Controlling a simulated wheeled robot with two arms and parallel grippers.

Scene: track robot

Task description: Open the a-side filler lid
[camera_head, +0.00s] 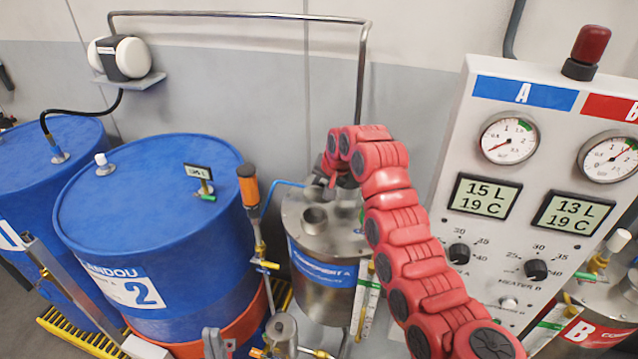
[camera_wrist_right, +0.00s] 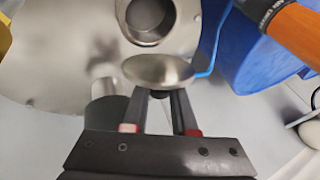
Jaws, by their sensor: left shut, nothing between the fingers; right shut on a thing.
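The a-side tank (camera_head: 325,282) is a steel cylinder with a blue "COMPONENT A" label, in the middle of the head view. My right gripper (camera_head: 333,178) is over its top at the end of the red arm. In the right wrist view, my right gripper (camera_wrist_right: 158,125) is shut on the underside of a round metal filler lid (camera_wrist_right: 158,68). A round open filler neck (camera_wrist_right: 150,18) shows just beyond the lid. I cannot tell whether a hinge joins them. My left gripper (camera_head: 218,343) is shut and empty at the bottom edge of the head view.
Blue drums (camera_head: 145,225) stand left of the tank. An orange-topped fitting (camera_head: 248,187) rises between drum and tank. A control panel (camera_head: 525,190) with gauges stands at the right, and a metal pipe frame (camera_head: 240,16) runs behind. A short metal stub (camera_wrist_right: 107,98) shows beside the lid.

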